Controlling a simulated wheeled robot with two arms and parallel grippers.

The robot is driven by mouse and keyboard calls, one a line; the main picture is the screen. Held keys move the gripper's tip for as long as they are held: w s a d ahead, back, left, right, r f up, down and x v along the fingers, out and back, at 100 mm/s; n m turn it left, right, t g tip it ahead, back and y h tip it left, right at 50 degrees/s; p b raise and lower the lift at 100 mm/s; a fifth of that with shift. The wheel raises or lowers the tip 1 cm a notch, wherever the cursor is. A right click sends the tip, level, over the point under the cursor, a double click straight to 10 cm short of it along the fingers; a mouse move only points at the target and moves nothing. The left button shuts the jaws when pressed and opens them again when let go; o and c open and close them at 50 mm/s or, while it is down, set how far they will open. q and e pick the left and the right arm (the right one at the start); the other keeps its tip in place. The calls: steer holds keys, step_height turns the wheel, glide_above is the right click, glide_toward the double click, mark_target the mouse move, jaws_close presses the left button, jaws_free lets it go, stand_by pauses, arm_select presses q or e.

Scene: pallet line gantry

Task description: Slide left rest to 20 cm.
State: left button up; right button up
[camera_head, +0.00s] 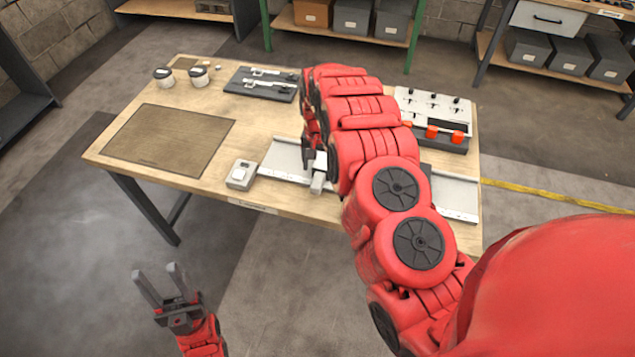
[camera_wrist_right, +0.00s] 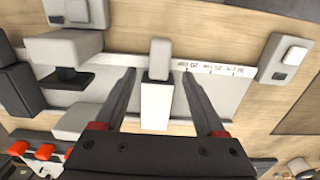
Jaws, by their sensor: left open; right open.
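The left rest (camera_wrist_right: 156,104), a light grey block with a raised tab, sits on the rail (camera_wrist_right: 228,88) in the right wrist view. My right gripper (camera_wrist_right: 160,74) is open, with one finger on each side of the rest and small gaps showing. The white scale strip (camera_wrist_right: 212,68) has a mark reading like 20 just beside the right-hand finger. My left gripper (camera_head: 158,277) is open and empty, low in front of the table. My right arm hides part of the rail in the head view.
A grey button box (camera_head: 241,174) stands left of the rail. A dark mat (camera_head: 168,139), two cups (camera_head: 164,77), a dark tool tray (camera_head: 262,84) and a panel with orange parts (camera_head: 436,116) are on the table. Another grey block (camera_wrist_right: 65,46) is further along the rail.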

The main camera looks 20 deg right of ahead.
mark_target(318, 180)
step_height(318, 180, down, 6)
steer(key=shift+d+r+p, duration=0.1)
steer(key=shift+r+p, duration=0.15)
steer(key=shift+p, duration=0.4)
steer(key=shift+f, duration=0.75)
jaws_close()
stand_by(0.6)
